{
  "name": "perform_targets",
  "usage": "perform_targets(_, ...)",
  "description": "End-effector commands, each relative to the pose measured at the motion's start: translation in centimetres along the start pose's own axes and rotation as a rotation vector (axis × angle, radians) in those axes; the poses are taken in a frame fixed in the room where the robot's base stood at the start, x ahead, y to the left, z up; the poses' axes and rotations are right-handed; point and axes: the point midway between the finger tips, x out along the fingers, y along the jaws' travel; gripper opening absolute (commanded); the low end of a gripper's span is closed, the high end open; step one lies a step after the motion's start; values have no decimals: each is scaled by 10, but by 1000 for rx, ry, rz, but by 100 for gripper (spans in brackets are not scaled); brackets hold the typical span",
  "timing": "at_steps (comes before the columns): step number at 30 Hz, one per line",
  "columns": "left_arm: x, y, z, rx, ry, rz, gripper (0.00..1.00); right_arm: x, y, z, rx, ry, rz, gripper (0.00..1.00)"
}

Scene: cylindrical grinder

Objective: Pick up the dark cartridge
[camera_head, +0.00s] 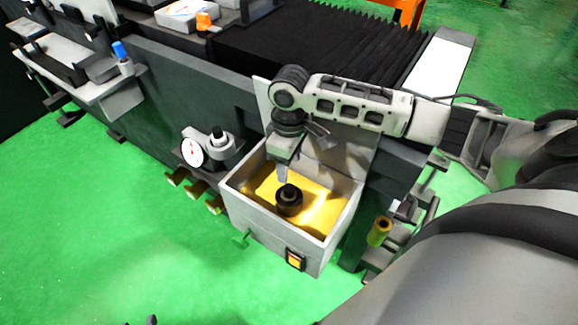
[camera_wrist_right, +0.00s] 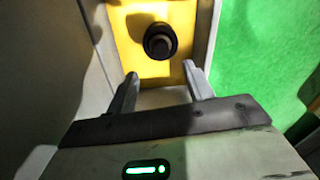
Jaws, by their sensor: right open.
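The dark cartridge (camera_head: 289,200) stands upright on the yellow floor of an open grey box (camera_head: 272,233). It also shows in the right wrist view (camera_wrist_right: 160,41), just beyond the fingertips. My right gripper (camera_head: 283,172) reaches down over the box, above and behind the cartridge. In the wrist view its two fingers (camera_wrist_right: 161,72) are apart with nothing between them, and the cartridge lies ahead of the gap, not touching as far as I can see. My left gripper is not clearly in view; only small dark tips show at the bottom edge.
A yellow-green cylinder (camera_head: 379,231) sits right of the box. Open green floor (camera_head: 110,240) lies at left.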

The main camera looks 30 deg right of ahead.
Motion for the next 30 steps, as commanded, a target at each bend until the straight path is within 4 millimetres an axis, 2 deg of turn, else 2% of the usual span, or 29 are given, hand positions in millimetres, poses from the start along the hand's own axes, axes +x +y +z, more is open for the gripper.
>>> perform_targets(1,1,0,0,0,2,1,36,10,-1,0,0,-2,-2,52)
perform_targets(3,1,0,0,-1,4,2,36,19,0,0,0,0,0,52)
perform_targets(10,1,1,0,-2,3,3,36,34,-1,0,-1,0,-1,52)
perform_targets(18,2,1,3,-4,2,4,36,73,-2,1,-1,1,0,52)
perform_targets(27,2,1,3,-6,2,4,36,80,-2,1,-2,2,2,52)
perform_targets(28,2,1,3,-6,2,5,36,80,-2,1,-2,2,2,49)
perform_targets(30,2,1,3,-7,2,4,36,79,-2,1,-2,2,2,30)
